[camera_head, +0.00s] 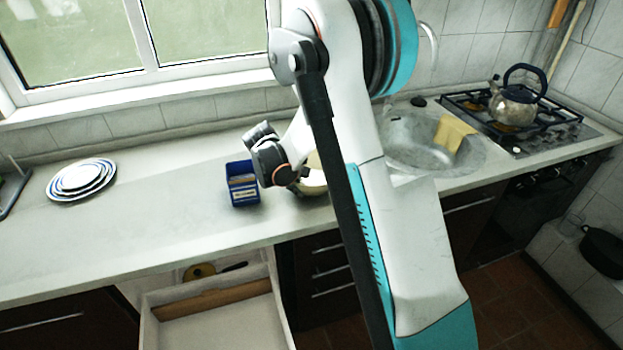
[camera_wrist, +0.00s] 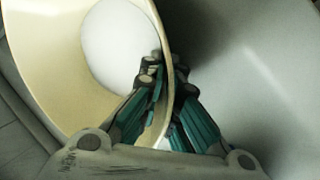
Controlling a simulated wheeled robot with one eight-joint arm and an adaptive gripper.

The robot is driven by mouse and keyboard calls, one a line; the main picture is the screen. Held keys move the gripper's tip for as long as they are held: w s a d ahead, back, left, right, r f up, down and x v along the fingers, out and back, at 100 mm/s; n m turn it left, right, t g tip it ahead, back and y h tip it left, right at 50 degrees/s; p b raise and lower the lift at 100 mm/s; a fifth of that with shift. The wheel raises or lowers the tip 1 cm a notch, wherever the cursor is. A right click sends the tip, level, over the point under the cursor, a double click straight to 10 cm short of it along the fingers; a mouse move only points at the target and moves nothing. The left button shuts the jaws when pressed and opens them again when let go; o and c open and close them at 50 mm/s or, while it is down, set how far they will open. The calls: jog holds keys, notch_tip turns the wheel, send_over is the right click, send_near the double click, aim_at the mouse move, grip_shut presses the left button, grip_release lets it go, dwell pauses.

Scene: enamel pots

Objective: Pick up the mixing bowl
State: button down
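The mixing bowl (camera_wrist: 45,55) is cream-coloured with a white inner bottom. In the wrist view it fills the upper left, its rim running down through the middle. My gripper (camera_wrist: 163,82) straddles the bowl's wall, one finger inside and one outside. The fingers are close together with the wall between them and look shut on it. In the head view the bowl (camera_head: 315,178) stands out only as a pale patch behind my arm, beside my gripper (camera_head: 299,183). Most of it is hidden there, and I cannot tell whether it touches the counter.
A blue box (camera_head: 243,193) stands just left of my gripper. Stacked plates (camera_head: 80,180) lie at the counter's left. A drawer (camera_head: 218,322) is open below the front edge. The sink (camera_head: 405,150) and a stove with a kettle (camera_head: 513,107) are right. The counter between plates and box is clear.

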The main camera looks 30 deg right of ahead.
notch_tip(320, 180, up, 20)
jog(key=p, duration=0.5)
jog(key=shift+p, duration=0.4)
dwell(0.5)
